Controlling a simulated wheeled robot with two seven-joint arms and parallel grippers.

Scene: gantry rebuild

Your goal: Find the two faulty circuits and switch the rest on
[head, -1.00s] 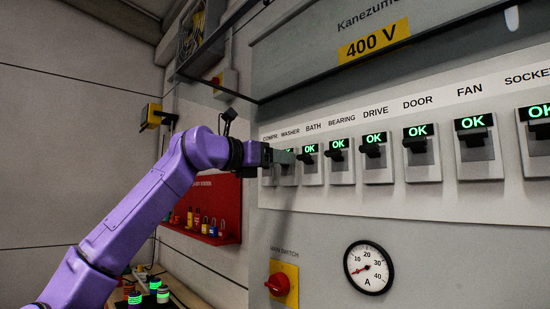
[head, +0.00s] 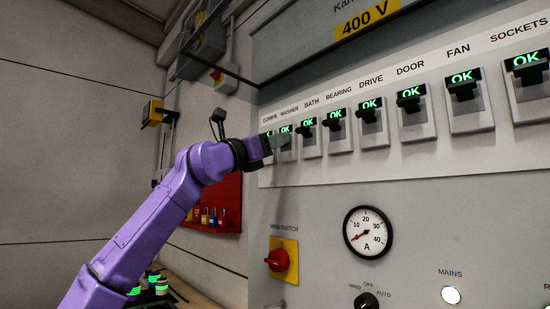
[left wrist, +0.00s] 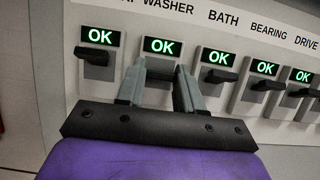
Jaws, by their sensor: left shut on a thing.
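A row of breaker switches runs along the panel, each with a black lever and a green OK display. The labels I can read are COMPR., WASHER, BATH, BEARING, DRIVE, DOOR, FAN and SOCKETS. My left gripper (head: 281,143) is at the WASHER switch (left wrist: 161,47). In the left wrist view its grey fingers (left wrist: 160,80) stand either side of that switch's lever and are shut on it; the lever is mostly hidden. The COMPR. switch (left wrist: 98,48) and BATH switch (head: 308,136) are on either side. Every display that shows reads OK. My right gripper is out of view.
Below the row are a red main switch (head: 278,260) on yellow, an ammeter (head: 367,232) with its needle near the low end, a HAND/OFF/AUTO knob (head: 367,302) and a white MAINS lamp (head: 451,295). A red padlock board (head: 218,205) hangs behind my arm.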

